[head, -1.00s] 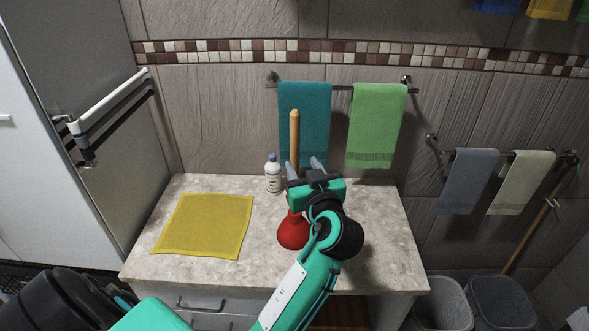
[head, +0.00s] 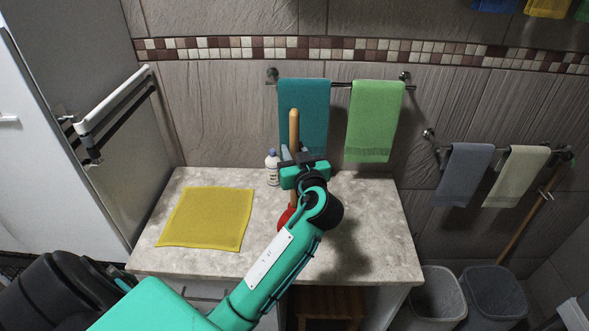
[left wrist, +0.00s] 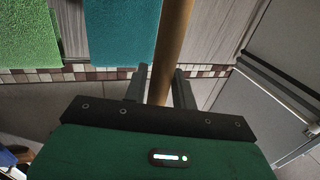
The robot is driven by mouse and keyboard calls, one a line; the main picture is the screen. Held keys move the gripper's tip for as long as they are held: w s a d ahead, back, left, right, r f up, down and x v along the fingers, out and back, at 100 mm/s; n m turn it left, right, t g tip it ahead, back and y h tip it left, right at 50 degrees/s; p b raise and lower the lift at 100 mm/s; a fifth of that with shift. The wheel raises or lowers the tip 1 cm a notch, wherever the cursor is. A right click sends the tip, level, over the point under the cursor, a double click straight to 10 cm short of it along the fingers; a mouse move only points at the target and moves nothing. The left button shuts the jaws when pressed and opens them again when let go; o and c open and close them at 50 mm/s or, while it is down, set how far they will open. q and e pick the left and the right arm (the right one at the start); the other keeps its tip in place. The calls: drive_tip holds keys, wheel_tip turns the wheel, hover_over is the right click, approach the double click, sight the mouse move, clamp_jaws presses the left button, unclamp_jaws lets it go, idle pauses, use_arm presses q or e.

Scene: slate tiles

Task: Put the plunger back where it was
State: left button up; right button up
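The plunger stands upright on the counter. It has a wooden handle (head: 294,130) and a red rubber cup (head: 285,218), mostly hidden behind my left forearm. My left gripper (head: 295,153) is at the middle of the handle. In the left wrist view the handle (left wrist: 175,30) passes between the two fingers of my left gripper (left wrist: 160,75). The fingers look open, with a slim gap beside the handle. My right gripper is out of view.
A yellow cloth (head: 205,218) lies on the left of the counter (head: 375,235). A white bottle (head: 272,168) stands just left of my gripper. Teal (head: 308,100) and green (head: 374,120) towels hang behind. Two bins (head: 437,297) (head: 494,292) stand at right.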

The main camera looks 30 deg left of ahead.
use_arm(q)
clamp_jaws()
drive_tip(key=shift+r, duration=0.1)
